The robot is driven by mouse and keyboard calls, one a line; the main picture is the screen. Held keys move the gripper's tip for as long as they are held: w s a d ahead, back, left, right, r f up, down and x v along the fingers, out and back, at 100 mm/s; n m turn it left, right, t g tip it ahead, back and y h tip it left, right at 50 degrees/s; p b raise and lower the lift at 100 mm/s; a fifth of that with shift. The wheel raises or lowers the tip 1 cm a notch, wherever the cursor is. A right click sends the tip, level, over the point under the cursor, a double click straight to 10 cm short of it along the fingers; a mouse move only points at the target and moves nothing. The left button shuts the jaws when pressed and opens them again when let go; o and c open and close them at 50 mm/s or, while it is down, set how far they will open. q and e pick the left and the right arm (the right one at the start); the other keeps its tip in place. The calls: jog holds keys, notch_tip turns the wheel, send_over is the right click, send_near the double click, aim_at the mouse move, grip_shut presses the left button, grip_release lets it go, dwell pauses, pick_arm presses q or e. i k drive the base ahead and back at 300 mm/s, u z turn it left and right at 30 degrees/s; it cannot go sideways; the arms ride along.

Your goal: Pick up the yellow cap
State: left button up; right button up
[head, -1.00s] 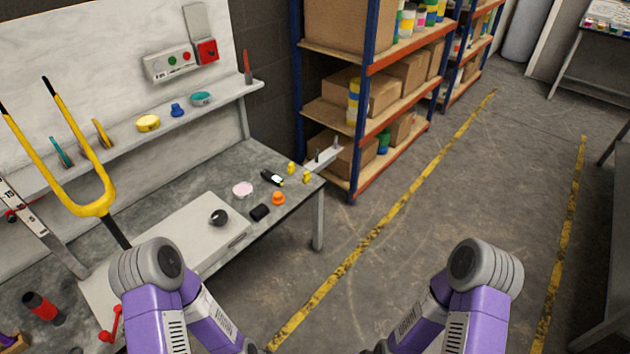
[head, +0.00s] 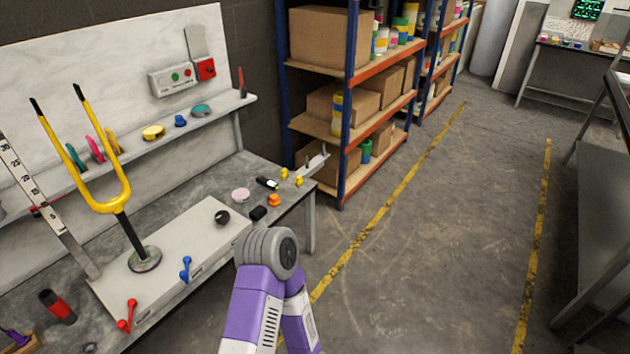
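A round yellow cap-like piece (head: 153,132) lies on the narrow wall ledge above the workbench, left of a small blue piece. Two small yellow pieces, one farther back (head: 284,173) and one nearer (head: 298,181), stand near the bench's right end. I cannot tell for certain which of these is the yellow cap. One of my purple arms shows at the bottom, in front of the bench. Neither gripper is in view.
The workbench (head: 200,184) carries a yellow fork stand (head: 122,195), an orange piece (head: 274,200), a pink disc (head: 240,195) and a red-and-black cylinder (head: 57,306). Blue-and-orange shelving (head: 350,90) stands beyond its right end. The floor (head: 430,230) right of the bench is clear.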

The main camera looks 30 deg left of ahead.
aim_at(299, 182)
jog(key=i, duration=1.7)
jog(key=u, duration=1.1)
jog(key=i, duration=1.35)
jog(key=u, duration=1.25)
jog(key=i, duration=0.3)
jog(key=u, duration=0.35)
